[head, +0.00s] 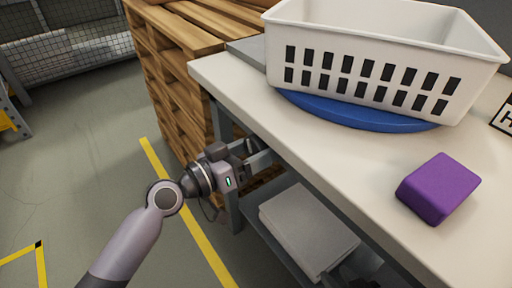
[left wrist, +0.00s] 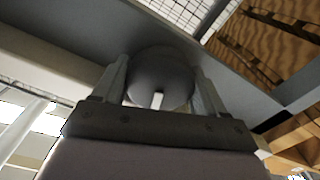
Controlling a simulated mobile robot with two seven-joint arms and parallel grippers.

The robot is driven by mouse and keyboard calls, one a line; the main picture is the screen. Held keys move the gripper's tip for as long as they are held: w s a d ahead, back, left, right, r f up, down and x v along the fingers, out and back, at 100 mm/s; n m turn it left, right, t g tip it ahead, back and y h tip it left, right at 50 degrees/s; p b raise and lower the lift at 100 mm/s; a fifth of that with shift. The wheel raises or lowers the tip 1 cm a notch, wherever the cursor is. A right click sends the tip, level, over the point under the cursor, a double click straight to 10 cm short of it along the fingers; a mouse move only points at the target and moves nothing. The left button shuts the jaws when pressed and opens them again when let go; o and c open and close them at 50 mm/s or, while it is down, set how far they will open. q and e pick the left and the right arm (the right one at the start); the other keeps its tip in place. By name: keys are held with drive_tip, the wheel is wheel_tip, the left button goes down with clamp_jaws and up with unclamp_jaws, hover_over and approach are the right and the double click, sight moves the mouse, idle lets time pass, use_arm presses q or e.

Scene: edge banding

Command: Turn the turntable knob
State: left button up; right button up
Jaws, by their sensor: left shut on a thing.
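The blue turntable (head: 370,118) is a flat disc on the worktop with a white basket (head: 375,50) standing on it. The grey round knob (left wrist: 162,72), with a white mark on its face, is under the table edge in the left wrist view. My left gripper (head: 258,152) reaches beneath the table's front edge, and its two fingers stand on either side of the knob in the left wrist view (left wrist: 160,88), shut on it. The knob is mostly hidden by the gripper in the head view. My right gripper is not in view.
A purple block (head: 438,188) lies on the white worktop (head: 330,160) near its front edge. A lower shelf below holds a pale grey flat box (head: 308,230). Stacked wooden pallets (head: 165,75) stand beside the table. The floor at left is open, with yellow lines.

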idle(0.3)
use_arm(q)
drive_tip(key=o, duration=1)
drive_tip(key=shift+o, duration=0.2)
drive_tip(key=v, duration=0.7)
drive_tip(key=shift+b, duration=0.3)
drive_tip(key=shift+c, duration=0.2)
